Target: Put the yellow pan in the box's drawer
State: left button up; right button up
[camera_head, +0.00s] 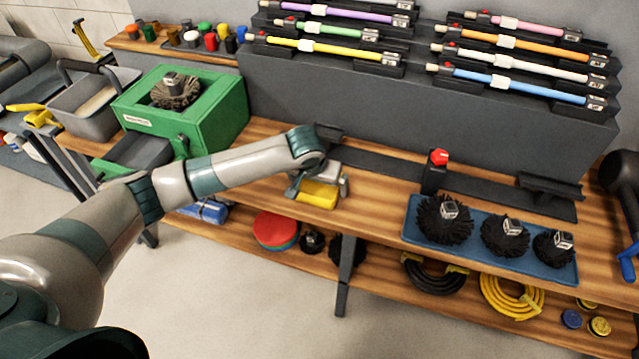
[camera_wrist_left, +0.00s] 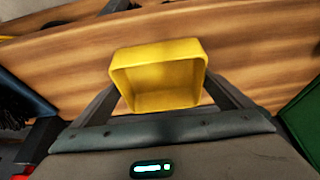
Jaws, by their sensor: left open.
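The yellow pan (camera_head: 318,195) sits at the front edge of the wooden bench, partly hidden by my left gripper (camera_head: 320,183). In the left wrist view the pan (camera_wrist_left: 160,72) is a shallow yellow tray with its open side toward the camera. My left gripper (camera_wrist_left: 163,86) is open, with one finger on each side of the pan; I cannot tell whether they touch it. The green box (camera_head: 220,105) stands on the bench to the left. Its grey drawer (camera_head: 140,155) is pulled out at the front and looks empty. My right gripper is not in view.
A round dark brush (camera_head: 175,92) sits on top of the box. A grey caddy (camera_head: 92,100) stands left of it. A blue tray (camera_head: 490,250) with dark brushes lies to the right, and a red-topped post (camera_head: 437,165) stands nearer the pan. Racked coloured rods line the back.

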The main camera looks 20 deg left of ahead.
pick_arm(q)
jog(key=shift+a, duration=0.15)
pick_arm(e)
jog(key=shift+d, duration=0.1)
pick_arm(q)
jog(key=shift+s+r, duration=0.1)
jog(key=shift+r, duration=0.45)
jog(key=b+v, duration=0.1)
jog(key=v, duration=1)
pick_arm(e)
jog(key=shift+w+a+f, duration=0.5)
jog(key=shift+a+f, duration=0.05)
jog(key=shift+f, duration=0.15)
pick_arm(q)
jog(key=shift+r, duration=0.1)
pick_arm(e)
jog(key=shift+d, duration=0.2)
